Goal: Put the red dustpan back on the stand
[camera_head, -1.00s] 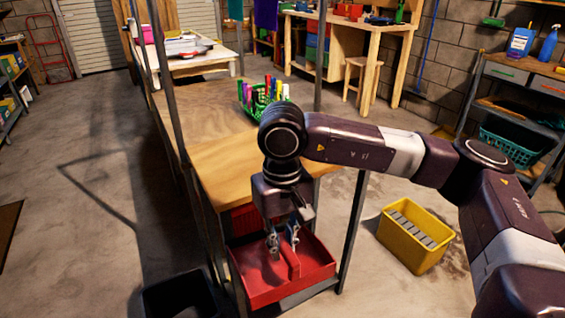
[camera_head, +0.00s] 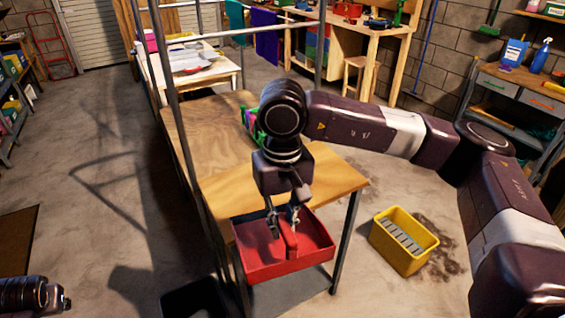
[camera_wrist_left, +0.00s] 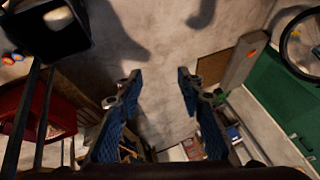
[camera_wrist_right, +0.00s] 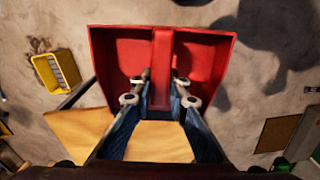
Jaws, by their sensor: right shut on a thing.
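The red dustpan (camera_head: 318,250) is a wide, shallow red tray with a raised ridge down its middle. My right gripper (camera_head: 282,226) points down and is shut on that ridge; the right wrist view shows the ridge of the dustpan (camera_wrist_right: 162,60) between the fingers (camera_wrist_right: 160,88). The dustpan is roughly level, just in front of and below the wooden top (camera_head: 225,188) of a dark metal frame. I cannot tell whether it touches a shelf, or whether this frame is the stand. My left gripper (camera_wrist_left: 155,82) is open and empty above the floor.
A yellow bin (camera_head: 405,242) with grey pieces stands on the floor at right. A black bin (camera_head: 195,298) is beside the frame's foot. A green basket of bottles on the wooden top is mostly hidden behind my right arm. Upright posts border the top's left side.

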